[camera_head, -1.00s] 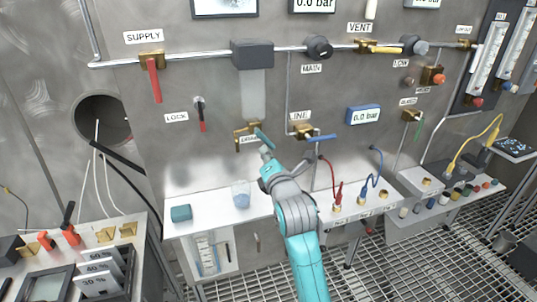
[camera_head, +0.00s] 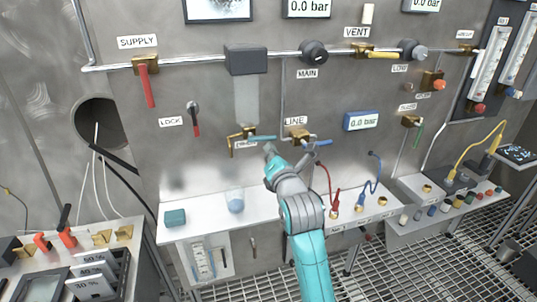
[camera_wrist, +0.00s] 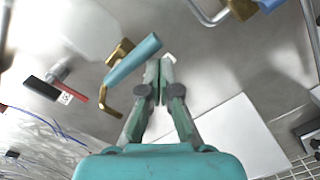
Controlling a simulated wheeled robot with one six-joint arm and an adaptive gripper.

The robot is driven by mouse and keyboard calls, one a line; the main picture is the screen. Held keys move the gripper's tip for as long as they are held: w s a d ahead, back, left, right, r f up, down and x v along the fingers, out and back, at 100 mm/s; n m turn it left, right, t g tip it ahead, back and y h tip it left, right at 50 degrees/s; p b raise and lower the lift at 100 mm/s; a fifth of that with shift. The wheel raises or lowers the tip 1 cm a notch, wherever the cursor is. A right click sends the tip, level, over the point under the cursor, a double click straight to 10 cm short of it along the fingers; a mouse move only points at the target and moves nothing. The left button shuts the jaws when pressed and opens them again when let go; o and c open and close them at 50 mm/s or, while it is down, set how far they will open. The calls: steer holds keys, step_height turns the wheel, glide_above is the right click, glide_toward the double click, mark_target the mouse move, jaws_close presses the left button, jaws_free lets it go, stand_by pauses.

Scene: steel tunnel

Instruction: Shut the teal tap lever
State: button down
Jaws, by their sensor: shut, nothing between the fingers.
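The teal tap lever (camera_head: 262,138) sits on a brass tap (camera_head: 236,140) on the steel wall, below the grey box. In the head view the lever lies nearly level, pointing right from the tap. In the wrist view the teal lever (camera_wrist: 133,60) runs slantwise beside the brass body and its bent spout (camera_wrist: 112,98). My gripper (camera_head: 268,149) is just below the lever's free end. In the wrist view my gripper (camera_wrist: 160,68) has its fingertips together and empty, close beside the lever. I cannot tell whether they touch it. My arm partly hides the label under the tap.
The blue-levered LINE tap (camera_head: 299,136) is close on the right. The red SUPPLY lever (camera_head: 149,88) hangs at upper left, and the LOCK key switch (camera_head: 194,118) is left of the teal tap. A white shelf (camera_head: 200,205) below holds a beaker (camera_head: 235,200) and a teal block (camera_head: 175,217).

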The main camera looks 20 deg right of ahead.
steer(key=shift+d+r, duration=0.2)
steer(key=shift+r, duration=0.3)
stand_by(0.4)
steer(key=shift+f, duration=0.1)
